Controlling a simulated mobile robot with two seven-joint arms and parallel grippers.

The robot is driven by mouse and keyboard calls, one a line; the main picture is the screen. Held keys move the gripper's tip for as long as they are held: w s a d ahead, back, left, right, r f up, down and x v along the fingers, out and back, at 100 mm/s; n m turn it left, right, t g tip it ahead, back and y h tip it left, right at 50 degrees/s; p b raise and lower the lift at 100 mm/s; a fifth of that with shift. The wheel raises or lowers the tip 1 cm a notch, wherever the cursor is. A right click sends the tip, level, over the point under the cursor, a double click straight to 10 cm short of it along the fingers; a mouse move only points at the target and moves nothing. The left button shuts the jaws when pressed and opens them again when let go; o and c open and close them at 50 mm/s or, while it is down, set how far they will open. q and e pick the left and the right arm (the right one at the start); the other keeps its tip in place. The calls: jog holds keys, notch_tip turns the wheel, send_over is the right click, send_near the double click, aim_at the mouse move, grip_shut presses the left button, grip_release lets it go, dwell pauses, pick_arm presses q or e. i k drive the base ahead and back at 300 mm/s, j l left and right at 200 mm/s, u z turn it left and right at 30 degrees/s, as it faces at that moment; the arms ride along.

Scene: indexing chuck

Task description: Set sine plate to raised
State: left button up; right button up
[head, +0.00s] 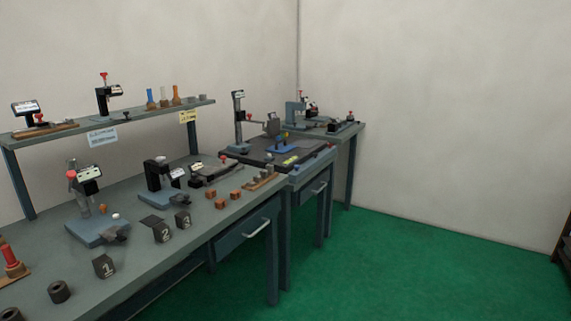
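Neither of my grippers is in view. I cannot tell for certain which item is the sine plate. A small blue plate (284,147) on the dark surface plate (245,154) could be it, but it is too small to read its tilt. A dark low device (208,179) on the near bench is another flat fixture. A tall gauge stand (239,120) stands at the left of the surface plate, with an arm reaching toward a small display.
The near bench (150,258) carries a blue-based stand (98,230), numbered black blocks (161,233) and orange cubes (220,203). A shelf (140,115) with gauges runs above it. A drawer (243,237) faces the green floor (400,260), which is clear to the right.

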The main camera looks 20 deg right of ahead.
aim_at(226, 162)
jog(key=z, duration=0.35)
jog(key=i+l+u, duration=0.1)
jog(key=u, duration=0.3)
jog(key=l+u, duration=0.1)
jog(key=u, duration=0.25)
jog(key=i+l+u, duration=0.1)
jog(key=u, duration=0.3)
jog(key=l+u, duration=0.3)
jog(key=l, duration=0.2)
jog(key=l+u, duration=0.3)
jog(key=l, duration=0.25)
jog(key=l+u, duration=0.2)
jog(key=l, duration=0.9)
